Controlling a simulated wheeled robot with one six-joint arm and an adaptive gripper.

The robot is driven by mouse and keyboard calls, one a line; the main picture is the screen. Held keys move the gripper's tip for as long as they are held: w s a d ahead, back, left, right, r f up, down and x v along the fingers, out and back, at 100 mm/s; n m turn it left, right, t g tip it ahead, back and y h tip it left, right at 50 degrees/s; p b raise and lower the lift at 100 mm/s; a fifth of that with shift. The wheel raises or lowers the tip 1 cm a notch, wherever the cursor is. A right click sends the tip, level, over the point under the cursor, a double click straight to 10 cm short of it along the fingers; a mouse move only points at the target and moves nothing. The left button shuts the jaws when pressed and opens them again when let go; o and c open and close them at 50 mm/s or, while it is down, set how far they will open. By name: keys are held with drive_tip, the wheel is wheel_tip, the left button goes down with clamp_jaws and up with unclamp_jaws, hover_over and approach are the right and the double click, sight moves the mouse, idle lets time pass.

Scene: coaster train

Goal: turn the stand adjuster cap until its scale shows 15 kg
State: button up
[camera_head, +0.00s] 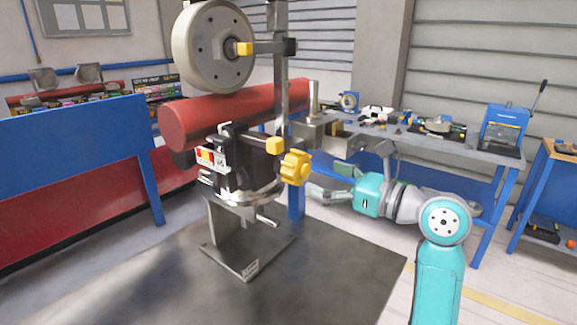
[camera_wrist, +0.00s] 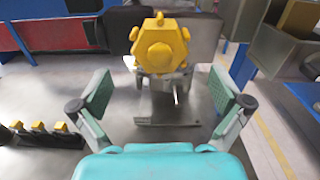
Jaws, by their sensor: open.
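A lobed yellow cap (camera_head: 296,168), apparently the adjuster cap, sits on the right side of the metal stand (camera_head: 236,182) under the red roll. In the wrist view a yellow cap (camera_wrist: 160,45) with a hexagonal face is straight ahead, above the middle. I cannot read any scale or mark on it. My gripper (camera_wrist: 160,88) is open, with one green-padded finger on each side and nothing between them. The cap lies beyond the fingertips, apart from them. In the head view my gripper (camera_head: 326,191) is just right of and below the cap.
A red roll (camera_head: 225,112) and a large wheel (camera_head: 212,47) are above the stand. A workbench (camera_head: 425,143) with tools stands behind my arm. A blue panel (camera_head: 75,143) is at left. Several yellow-topped black pieces (camera_wrist: 38,130) show at lower left.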

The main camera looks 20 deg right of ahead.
sight(304, 171)
drive_tip(key=x, duration=0.8)
drive_tip(key=shift+w+a, duration=0.1)
drive_tip(key=shift+c, duration=0.3)
drive_tip(key=c, duration=1.1)
